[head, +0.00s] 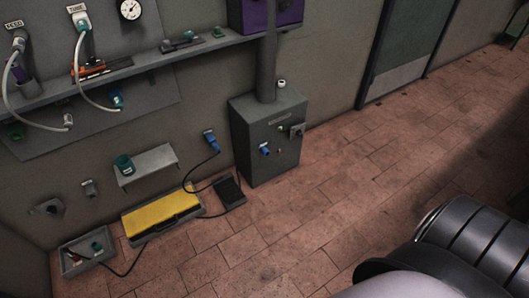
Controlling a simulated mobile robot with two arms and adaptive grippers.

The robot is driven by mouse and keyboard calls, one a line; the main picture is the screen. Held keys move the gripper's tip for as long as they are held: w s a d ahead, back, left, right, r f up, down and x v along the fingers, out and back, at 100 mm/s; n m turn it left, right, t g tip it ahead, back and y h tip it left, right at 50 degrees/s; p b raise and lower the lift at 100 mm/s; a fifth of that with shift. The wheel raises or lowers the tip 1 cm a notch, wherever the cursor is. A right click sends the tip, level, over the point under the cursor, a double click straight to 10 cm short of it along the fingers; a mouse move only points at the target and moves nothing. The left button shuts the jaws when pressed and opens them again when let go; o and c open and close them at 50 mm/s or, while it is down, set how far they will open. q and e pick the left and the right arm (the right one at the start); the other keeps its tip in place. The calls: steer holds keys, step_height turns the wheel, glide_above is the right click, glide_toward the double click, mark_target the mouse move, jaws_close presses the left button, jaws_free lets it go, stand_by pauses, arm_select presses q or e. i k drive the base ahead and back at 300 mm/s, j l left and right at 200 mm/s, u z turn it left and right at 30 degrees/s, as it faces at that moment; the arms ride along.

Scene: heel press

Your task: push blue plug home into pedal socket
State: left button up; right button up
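A blue plug-like piece (209,139) is on the wall left of the grey cabinet, with a dark cable looping down from it. A second blue piece (264,149) sticks out from the cabinet's front. I cannot tell which one is the task's plug, nor how deep either sits. A flat black pedal (229,193) lies on the floor by the wall, left of the cabinet, with cable beside it. I cannot make out a socket on the pedal. Neither of my grippers is in view.
The grey cabinet (270,170) stands against the wall. A yellow-topped case (162,214) and a grey tray (77,263) lie left of the pedal. A small shelf (150,167) and a long shelf (140,68) are above. The tiled floor (330,210) in front is clear.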

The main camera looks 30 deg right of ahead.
mark_target(214, 144)
steer(key=i+l, duration=0.2)
steer(key=i, duration=0.2)
steer(key=i+l, duration=0.2)
steer(key=i, duration=0.2)
steer(key=i+l, duration=0.2)
steer(key=i, duration=0.2)
steer(key=i+l, duration=0.15)
steer(key=i, duration=0.3)
steer(key=k+l+z, duration=0.05)
